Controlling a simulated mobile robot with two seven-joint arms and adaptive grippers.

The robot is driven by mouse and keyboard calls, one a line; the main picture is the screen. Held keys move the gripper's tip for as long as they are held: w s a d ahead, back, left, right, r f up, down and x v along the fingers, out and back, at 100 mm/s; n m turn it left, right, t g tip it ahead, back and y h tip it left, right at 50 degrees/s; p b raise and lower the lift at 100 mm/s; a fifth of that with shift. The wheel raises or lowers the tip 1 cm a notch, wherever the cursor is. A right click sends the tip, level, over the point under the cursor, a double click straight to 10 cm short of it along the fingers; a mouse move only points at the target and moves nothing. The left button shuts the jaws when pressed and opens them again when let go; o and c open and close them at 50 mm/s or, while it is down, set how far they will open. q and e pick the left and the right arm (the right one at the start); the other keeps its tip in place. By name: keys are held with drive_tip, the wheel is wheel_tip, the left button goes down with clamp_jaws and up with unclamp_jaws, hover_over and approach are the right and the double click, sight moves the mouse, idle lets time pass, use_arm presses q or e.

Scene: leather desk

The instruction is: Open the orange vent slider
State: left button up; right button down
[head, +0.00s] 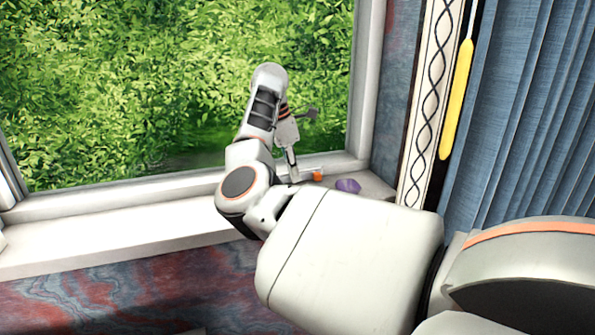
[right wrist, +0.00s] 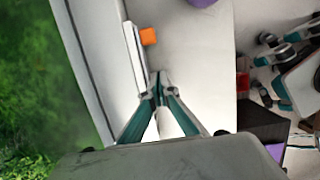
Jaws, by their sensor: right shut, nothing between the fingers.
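The orange vent slider (head: 318,175) is a small orange block at the right end of the window sill, against the foot of the window frame. In the right wrist view the orange slider (right wrist: 148,37) sits beside a narrow white strip (right wrist: 134,58). My right gripper (head: 294,178) points down at the sill, just left of the slider. In the right wrist view the fingertips of my right gripper (right wrist: 160,78) are together and empty, close to the near end of the strip and apart from the orange block. My left gripper is not in view.
A purple object (head: 348,185) lies on the sill right of the slider. The white sill (head: 120,228) is clear to the left. A blue curtain (head: 530,120) and a yellow rod (head: 457,100) hang at the right. Cluttered items show beyond the sill in the wrist view.

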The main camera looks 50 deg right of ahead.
drive_tip(key=v, duration=0.4)
drive_tip(key=shift+w+a+r+p, duration=0.15)
drive_tip(key=shift+w+a+p, duration=0.15)
drive_tip(key=shift+p, duration=0.1)
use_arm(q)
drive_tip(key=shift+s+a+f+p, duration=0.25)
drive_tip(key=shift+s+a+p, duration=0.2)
use_arm(e)
drive_tip(key=v, duration=0.5)
drive_tip(key=shift+s+d+r, duration=0.1)
drive_tip(key=shift+s+r, duration=0.15)
drive_tip(key=shift+r, duration=0.1)
